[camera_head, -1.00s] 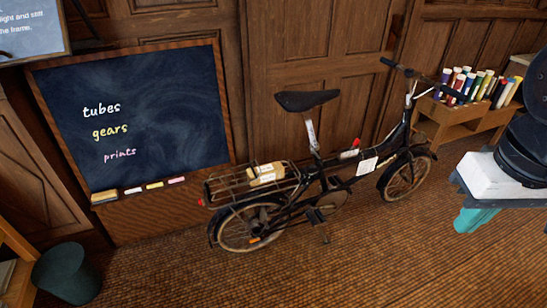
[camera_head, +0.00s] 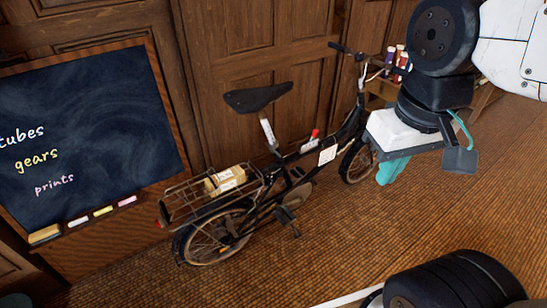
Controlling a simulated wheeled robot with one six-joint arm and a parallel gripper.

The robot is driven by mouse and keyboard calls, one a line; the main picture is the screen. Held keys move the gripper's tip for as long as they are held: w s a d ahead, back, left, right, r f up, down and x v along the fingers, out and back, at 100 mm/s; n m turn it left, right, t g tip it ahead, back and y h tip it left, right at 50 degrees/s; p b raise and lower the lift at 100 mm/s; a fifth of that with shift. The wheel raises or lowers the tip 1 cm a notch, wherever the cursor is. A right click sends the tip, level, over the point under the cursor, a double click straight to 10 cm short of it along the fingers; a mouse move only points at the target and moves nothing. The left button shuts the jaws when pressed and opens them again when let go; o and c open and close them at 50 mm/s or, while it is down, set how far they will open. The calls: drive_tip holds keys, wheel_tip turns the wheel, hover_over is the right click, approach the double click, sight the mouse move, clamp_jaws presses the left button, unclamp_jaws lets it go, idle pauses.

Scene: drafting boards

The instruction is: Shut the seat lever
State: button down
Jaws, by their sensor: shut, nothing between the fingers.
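A black folding bicycle (camera_head: 262,217) stands upright in front of the wood panelling. Its black saddle (camera_head: 258,97) sits on a seat post with a white label (camera_head: 268,131). A small red-tipped part (camera_head: 315,134) sticks up from the frame to the right of the seat post, beside white tags. I cannot tell whether it is the seat lever, and no other lever at the seat post can be made out. My gripper (camera_head: 391,172), with teal fingers, is shut and empty. It shows to the right of the bicycle's front wheel, apart from the saddle and seat post.
A parcel (camera_head: 226,179) lies in the rear rack (camera_head: 180,203). A chalkboard (camera_head: 85,130) with chalks on its ledge stands at left. A low wooden shelf (camera_head: 381,89) with coloured tubes is behind my arm. The brown floor in front of the bicycle is mostly clear.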

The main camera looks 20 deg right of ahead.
drive_tip(key=w+a+f+n+g+h, duration=0.25)
drive_tip(key=w+f, duration=0.25)
drive_tip(key=w, duration=0.6)
drive_tip(key=w+a+f+n+g+h, duration=0.2)
drive_tip(key=w+a+f+n, duration=0.3)
drive_tip(key=w, duration=0.6)
drive_tip(key=w+a+f+n+t+h, duration=0.1)
drive_tip(key=w+a+f+n+h, duration=0.1)
drive_tip(key=w+f, duration=0.6)
drive_tip(key=w+a+f+n+t+h, duration=0.2)
drive_tip(key=w+f+n, duration=0.4)
drive_tip(key=w+f, duration=0.3)
drive_tip(key=w+a+f+n+t+h, duration=0.1)
drive_tip(key=w+a+f+n, duration=0.3)
drive_tip(key=w+f, duration=0.4)
drive_tip(key=shift+w+a+f+h, duration=0.15)
drive_tip(key=shift+w+a+h, duration=0.2)
drive_tip(key=shift+w+h, duration=0.4)
drive_tip(key=shift+w+t, duration=0.1)
drive_tip(key=shift+t, duration=0.15)
